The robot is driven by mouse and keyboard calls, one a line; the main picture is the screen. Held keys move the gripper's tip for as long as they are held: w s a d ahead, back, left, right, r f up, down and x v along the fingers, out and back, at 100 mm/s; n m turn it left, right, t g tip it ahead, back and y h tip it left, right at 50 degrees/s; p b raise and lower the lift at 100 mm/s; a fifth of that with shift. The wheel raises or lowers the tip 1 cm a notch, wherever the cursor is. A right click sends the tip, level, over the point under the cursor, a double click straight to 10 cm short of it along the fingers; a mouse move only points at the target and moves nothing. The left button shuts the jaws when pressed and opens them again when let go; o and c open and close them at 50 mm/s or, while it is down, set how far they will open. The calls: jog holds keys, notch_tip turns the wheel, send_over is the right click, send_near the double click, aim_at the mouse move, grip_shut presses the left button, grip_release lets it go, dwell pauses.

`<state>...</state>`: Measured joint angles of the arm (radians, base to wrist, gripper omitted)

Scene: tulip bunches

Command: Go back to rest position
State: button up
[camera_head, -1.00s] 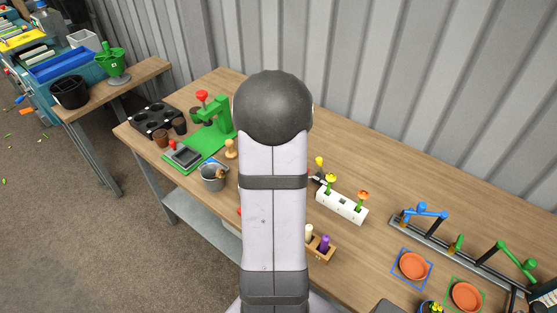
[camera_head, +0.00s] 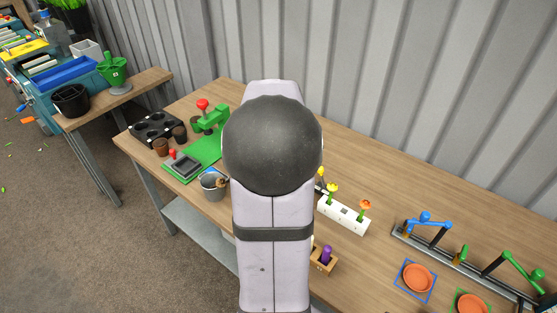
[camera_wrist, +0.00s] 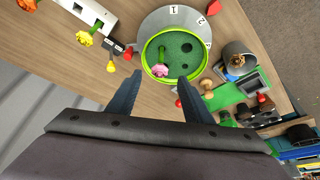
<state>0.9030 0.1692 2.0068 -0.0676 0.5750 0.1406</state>
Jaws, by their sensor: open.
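My gripper (camera_wrist: 159,78) shows in the wrist view with its two dark fingers spread apart and nothing held between them. Beyond the fingertips is a round green disc (camera_wrist: 170,47) in a grey round stand marked 1 and 2. A pink tulip (camera_wrist: 159,71) stands on the disc near its edge. A white holder (camera_head: 343,215) carries an orange-red tulip (camera_head: 365,204) and a yellow tulip (camera_head: 332,188). The holder also shows at the top left of the wrist view (camera_wrist: 97,14). In the head view my own arm hides the gripper and the disc.
A grey bucket (camera_head: 213,186), a green mat (camera_head: 205,152) and a dark pot tray (camera_head: 156,127) are left of my arm. A wooden block with a purple peg (camera_head: 326,252) is close on its right. Orange saucers (camera_head: 418,277) lie farther right. The table's back right is clear.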

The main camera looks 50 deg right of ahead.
dwell(0.3)
jog(key=s+a+f+n+g+y, duration=0.1)
jog(key=s+a+f+g+y, duration=0.1)
jog(key=s+a+f, duration=0.4)
jog(key=a+n+y, duration=0.2)
jog(key=a+n, duration=0.8)
jog(key=a, duration=2)
notch_tip(320, 180, down, 10)
jog(key=b, duration=0.9)
jog(key=shift+w+f+g+b, duration=0.25)
jog(key=shift+w+g+b, duration=0.1)
jog(key=shift+w, duration=0.1)
